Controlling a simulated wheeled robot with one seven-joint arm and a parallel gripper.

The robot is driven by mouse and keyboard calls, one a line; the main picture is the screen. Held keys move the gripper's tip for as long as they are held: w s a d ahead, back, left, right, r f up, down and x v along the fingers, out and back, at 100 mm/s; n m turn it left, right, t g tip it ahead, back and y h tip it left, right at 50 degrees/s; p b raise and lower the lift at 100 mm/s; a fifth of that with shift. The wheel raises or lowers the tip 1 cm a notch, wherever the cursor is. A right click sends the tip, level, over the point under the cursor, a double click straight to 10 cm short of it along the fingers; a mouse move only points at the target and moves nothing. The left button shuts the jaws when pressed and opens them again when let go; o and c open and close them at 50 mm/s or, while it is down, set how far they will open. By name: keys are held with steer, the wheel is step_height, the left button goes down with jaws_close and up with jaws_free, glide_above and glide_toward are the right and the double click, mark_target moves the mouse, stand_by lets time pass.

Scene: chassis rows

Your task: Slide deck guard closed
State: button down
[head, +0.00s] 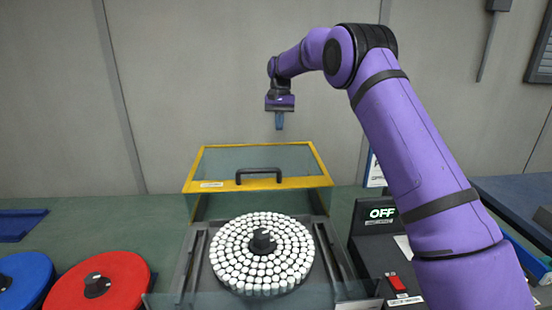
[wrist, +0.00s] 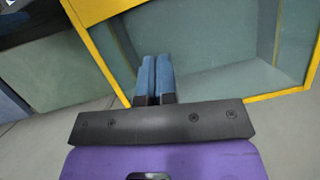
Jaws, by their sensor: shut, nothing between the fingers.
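The deck guard (head: 205,186) is a clear box-like cover with a yellow frame and a dark handle (head: 259,174) on its front top edge. It stands at the back of the deck, behind the round carousel of white-capped tubes (head: 262,255), which is uncovered. My gripper (head: 279,126) hangs fingers down above and behind the guard in the head view, apart from the handle. Its two blue fingers (wrist: 156,76) are together and empty in the wrist view. The guard's yellow frame (wrist: 104,62) shows beyond them there. The handle does not show clearly in the wrist view.
Rails (head: 325,250) run along both sides of the deck. A black control box (head: 378,245) with a lit OFF display and a red switch stands to the right. A red disc (head: 98,285) and a blue disc (head: 25,278) lie at the left. The air above the deck is clear.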

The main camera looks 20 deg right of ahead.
mark_target(258, 173)
steer(key=x, duration=0.9)
steer(key=s, duration=0.2)
steer(key=s+a, duration=0.1)
steer(key=shift+s+a+f, duration=0.1)
steer(key=shift+a+f, duration=0.05)
steer(key=shift+f, duration=0.25)
steer(key=shift+s+a, duration=0.1)
steer(key=shift+s, duration=0.25)
steer(key=shift+s, duration=0.1)
